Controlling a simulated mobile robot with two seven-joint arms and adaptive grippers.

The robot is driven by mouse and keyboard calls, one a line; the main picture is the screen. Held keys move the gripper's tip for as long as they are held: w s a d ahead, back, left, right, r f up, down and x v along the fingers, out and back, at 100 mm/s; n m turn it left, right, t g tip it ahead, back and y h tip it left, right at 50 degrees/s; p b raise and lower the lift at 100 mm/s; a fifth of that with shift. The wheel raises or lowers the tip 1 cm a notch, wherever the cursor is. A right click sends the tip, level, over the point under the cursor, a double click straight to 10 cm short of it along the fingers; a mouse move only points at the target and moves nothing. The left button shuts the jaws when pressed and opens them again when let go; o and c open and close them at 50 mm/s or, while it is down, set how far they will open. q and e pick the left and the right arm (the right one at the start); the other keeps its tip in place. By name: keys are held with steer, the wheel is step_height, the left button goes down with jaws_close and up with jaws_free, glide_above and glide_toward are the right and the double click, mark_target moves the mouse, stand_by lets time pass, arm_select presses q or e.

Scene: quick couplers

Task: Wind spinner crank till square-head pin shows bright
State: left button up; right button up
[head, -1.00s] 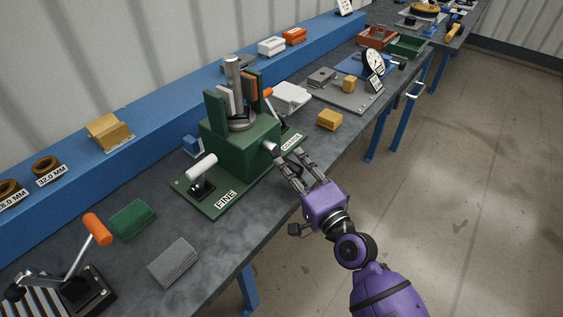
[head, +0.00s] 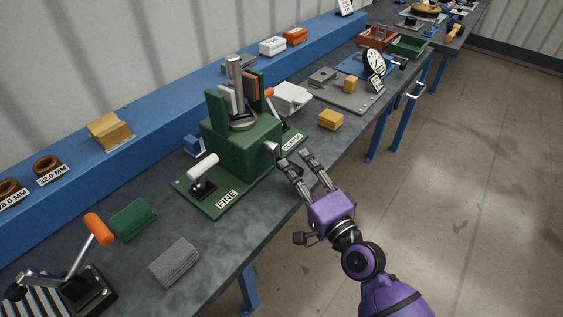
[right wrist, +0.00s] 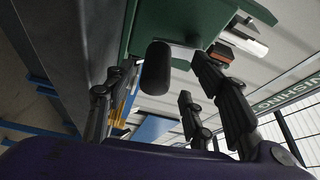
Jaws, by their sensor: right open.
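A green fixture (head: 238,142) stands on the bench, with plates marked FINE and COARSE. A white-handled crank (head: 203,167) is on its FINE side and an orange-handled lever (head: 267,93) is by its COARSE side. A short grey knob (head: 272,149) sticks out of its front face. Another crank (head: 99,230) with an orange grip stands at lower left; I cannot tell which is the spinner crank. My right gripper (head: 295,158) is open just in front of the knob. In the right wrist view a dark rounded end (right wrist: 155,68) shows between the fingers. I cannot make out a square-head pin.
A green block (head: 132,219) and a grey block (head: 175,262) lie on the bench left of the fixture. A yellow block (head: 330,119) lies to its right. A blue ledge (head: 160,122) runs along the back. The floor in front is clear.

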steer(key=shift+v, duration=2.35)
